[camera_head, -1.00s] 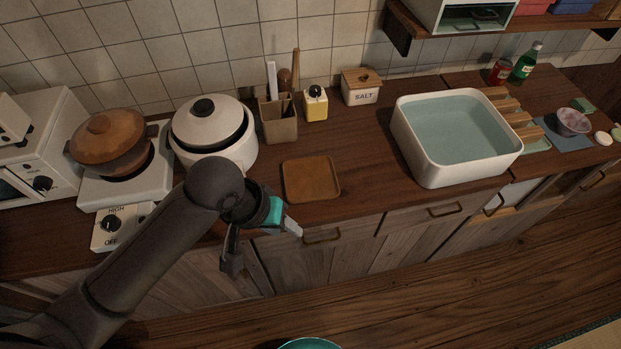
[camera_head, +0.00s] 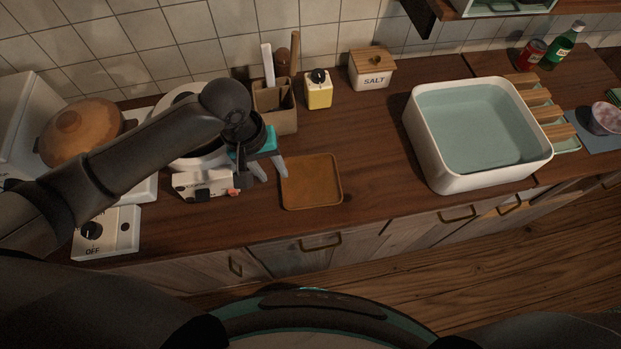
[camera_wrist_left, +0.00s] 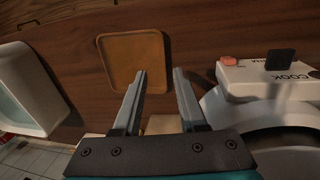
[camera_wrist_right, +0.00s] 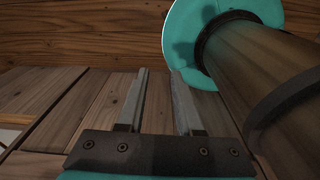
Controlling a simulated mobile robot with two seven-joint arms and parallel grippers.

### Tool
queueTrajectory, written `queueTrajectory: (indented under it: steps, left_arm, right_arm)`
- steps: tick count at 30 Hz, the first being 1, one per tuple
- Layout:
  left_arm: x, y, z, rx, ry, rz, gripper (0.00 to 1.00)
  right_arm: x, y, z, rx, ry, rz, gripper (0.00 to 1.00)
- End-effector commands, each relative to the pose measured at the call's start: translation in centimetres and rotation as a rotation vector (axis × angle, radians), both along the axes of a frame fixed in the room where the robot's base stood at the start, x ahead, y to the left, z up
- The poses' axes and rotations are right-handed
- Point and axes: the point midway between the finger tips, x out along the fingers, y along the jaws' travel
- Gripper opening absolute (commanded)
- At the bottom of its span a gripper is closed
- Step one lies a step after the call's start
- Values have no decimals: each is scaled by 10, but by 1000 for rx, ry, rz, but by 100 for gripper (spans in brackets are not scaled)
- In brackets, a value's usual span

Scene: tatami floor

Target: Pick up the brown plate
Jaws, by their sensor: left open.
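The brown plate (camera_head: 312,182), square with rounded corners, lies flat and empty on the wooden counter, near its front edge. It also shows in the left wrist view (camera_wrist_left: 133,62), beyond the fingertips. My left gripper (camera_head: 271,174) is open and empty above the counter, just left of the plate in the head view. In the left wrist view its fingers (camera_wrist_left: 160,74) are spread, with one tip close to the plate's near corner; I cannot tell whether they touch. My right gripper (camera_wrist_right: 159,73) is open and empty, facing wooden boards; it is not in the head view.
A rice cooker (camera_head: 205,186) stands left of the plate, partly behind my left arm.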

Motion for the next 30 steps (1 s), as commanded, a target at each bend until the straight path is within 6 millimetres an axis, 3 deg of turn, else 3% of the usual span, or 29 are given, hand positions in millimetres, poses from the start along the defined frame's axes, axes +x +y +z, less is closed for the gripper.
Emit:
queueTrajectory:
  steps: [4,14,21,30]
  left_arm:
    - [1,-5,-31,0,0,1,41]
    - [2,-8,-58,0,0,-1,41]
    - [2,-10,-94,-1,-1,-1,41]
    - [3,-11,-100,0,-3,-1,41]
  right_arm:
    - [-3,-1,-8,-1,5,1,35]
    - [12,-2,-13,-2,-21,2,35]
    - [12,-2,-22,-2,-21,2,35]
    - [12,-2,-23,-2,-20,2,35]
